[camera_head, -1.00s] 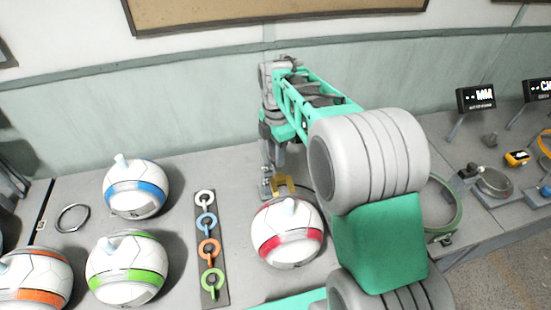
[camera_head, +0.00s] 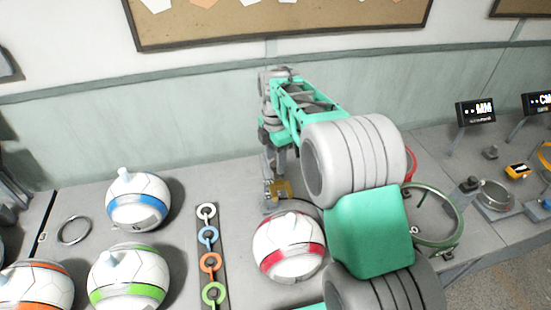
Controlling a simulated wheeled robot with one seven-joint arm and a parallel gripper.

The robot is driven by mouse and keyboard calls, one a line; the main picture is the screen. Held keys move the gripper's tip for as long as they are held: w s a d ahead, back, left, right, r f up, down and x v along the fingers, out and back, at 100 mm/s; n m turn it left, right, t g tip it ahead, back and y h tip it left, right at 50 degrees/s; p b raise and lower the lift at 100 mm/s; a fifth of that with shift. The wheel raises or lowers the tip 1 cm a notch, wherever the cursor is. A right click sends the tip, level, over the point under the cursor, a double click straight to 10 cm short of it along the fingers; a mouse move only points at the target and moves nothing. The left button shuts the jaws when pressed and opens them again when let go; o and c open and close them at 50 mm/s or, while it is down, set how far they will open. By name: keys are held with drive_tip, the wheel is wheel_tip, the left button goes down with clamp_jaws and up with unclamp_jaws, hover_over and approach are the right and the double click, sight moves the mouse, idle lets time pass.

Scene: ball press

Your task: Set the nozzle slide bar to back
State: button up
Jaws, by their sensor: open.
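My gripper (camera_head: 270,198) hangs down from the arm at the back of the table, just behind the red-striped ball (camera_head: 289,249). It is open, and its fingers are small and partly hidden by my arm. A small gold-coloured part (camera_head: 282,189) shows right beside the gripper; I cannot tell whether they touch. I cannot make out a nozzle slide bar, which may be hidden behind my arm or too small to tell.
Balls with blue (camera_head: 138,201), green (camera_head: 130,279) and orange (camera_head: 37,288) stripes stand at the left. A strip of coloured rings (camera_head: 210,262) lies left of the red-striped ball. A green ring (camera_head: 452,212) stands right of my arm. The back wall is close.

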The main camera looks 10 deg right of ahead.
sight(275, 164)
wheel_tip(275, 164, up, 8)
drive_tip(key=shift+f+b, duration=0.1)
drive_tip(key=shift+b, duration=0.65)
drive_tip(key=shift+s+r+m, duration=0.25)
drive_tip(key=shift+s+m, duration=0.05)
drive_tip(key=shift+m, duration=0.1)
drive_tip(key=s+f+m+t, duration=0.3)
drive_tip(key=s+m+t, duration=0.1)
drive_tip(key=s+m, duration=1.6)
drive_tip(key=shift+s, duration=0.65)
